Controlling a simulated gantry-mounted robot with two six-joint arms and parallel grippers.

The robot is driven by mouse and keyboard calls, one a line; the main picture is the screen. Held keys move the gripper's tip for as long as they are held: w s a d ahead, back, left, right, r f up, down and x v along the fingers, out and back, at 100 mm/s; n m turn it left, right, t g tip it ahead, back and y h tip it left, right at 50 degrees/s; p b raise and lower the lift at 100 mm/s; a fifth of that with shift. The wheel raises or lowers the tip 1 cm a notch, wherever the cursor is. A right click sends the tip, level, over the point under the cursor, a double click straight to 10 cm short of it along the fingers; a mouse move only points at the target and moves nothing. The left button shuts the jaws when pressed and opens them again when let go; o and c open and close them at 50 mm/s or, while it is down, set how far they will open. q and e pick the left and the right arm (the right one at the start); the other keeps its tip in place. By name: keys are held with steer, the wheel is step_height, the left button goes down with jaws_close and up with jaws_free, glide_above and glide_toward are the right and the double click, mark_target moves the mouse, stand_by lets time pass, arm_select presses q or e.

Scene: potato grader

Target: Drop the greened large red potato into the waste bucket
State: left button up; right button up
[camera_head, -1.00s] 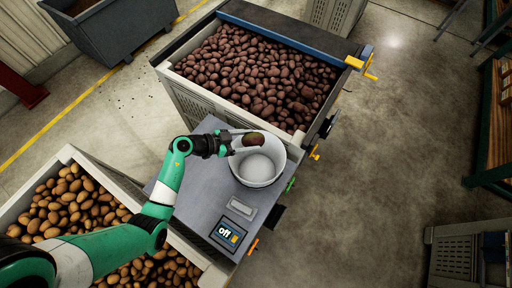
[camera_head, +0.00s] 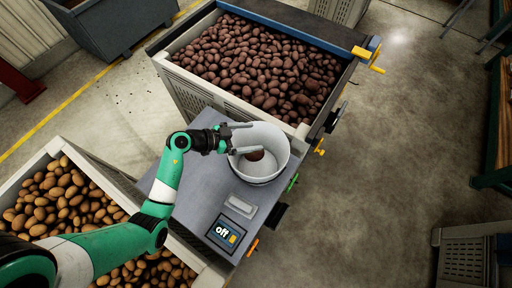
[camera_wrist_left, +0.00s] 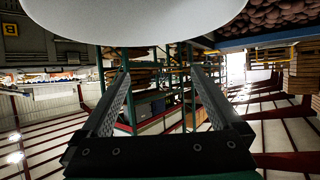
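The red potato (camera_head: 254,155) is dark reddish-brown and shows inside the mouth of the white bucket (camera_head: 277,143), by the lower finger of my left gripper (camera_head: 246,138). I cannot tell whether it rests on the bottom, and no green patch can be made out. My left gripper is open over the bucket's left side. In the left wrist view the left gripper (camera_wrist_left: 160,72) has its fingers spread with nothing between them, and the bucket (camera_wrist_left: 135,15) fills the top. My right gripper is not in view.
The floor to the right (camera_head: 400,150) is clear.

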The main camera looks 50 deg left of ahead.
arm_select(q)
steer(key=shift+s, duration=0.1)
steer(key=p+v, duration=0.3)
steer(key=v, duration=0.8)
steer(key=shift+s, duration=0.2)
steer(key=shift+a+r, duration=0.1)
steer(key=shift+r, duration=0.05)
